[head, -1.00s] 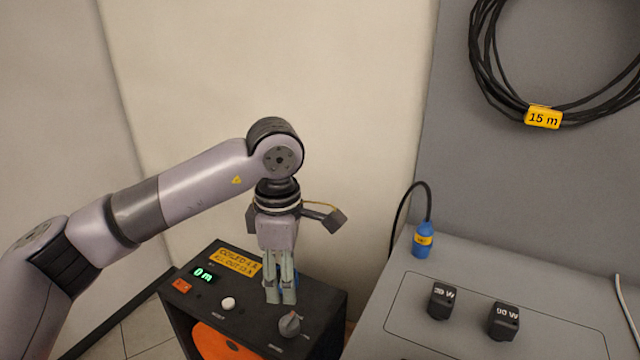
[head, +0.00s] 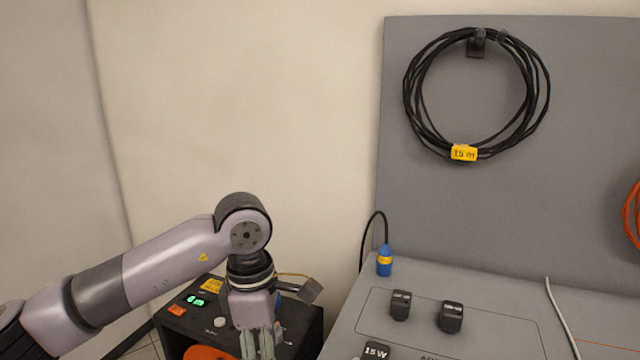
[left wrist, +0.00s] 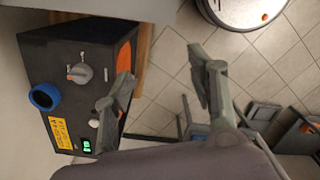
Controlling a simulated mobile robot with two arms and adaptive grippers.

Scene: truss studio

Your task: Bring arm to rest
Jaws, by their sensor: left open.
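My left gripper (head: 262,345) hangs downward at the bottom of the head view, in front of a black control box (head: 308,330). The left wrist view shows its two fingers spread apart, the left gripper (left wrist: 160,68) open with nothing between them. Tiled floor shows behind the gap. The same black box (left wrist: 45,45) lies to the left of the fingers there, with a grey knob (left wrist: 80,73) and a blue ring-like part (left wrist: 44,97). The left finger overlaps the box's edge in that view; contact cannot be told. My right gripper is in neither view.
The box carries a green display (head: 196,301) and a white button (head: 220,322). A grey console (head: 500,300) with black blocks and a blue plug (head: 384,262) stands right. A coiled black cable (head: 412,100) hangs on the grey board. Tiled floor (left wrist: 180,92) is open beside the box.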

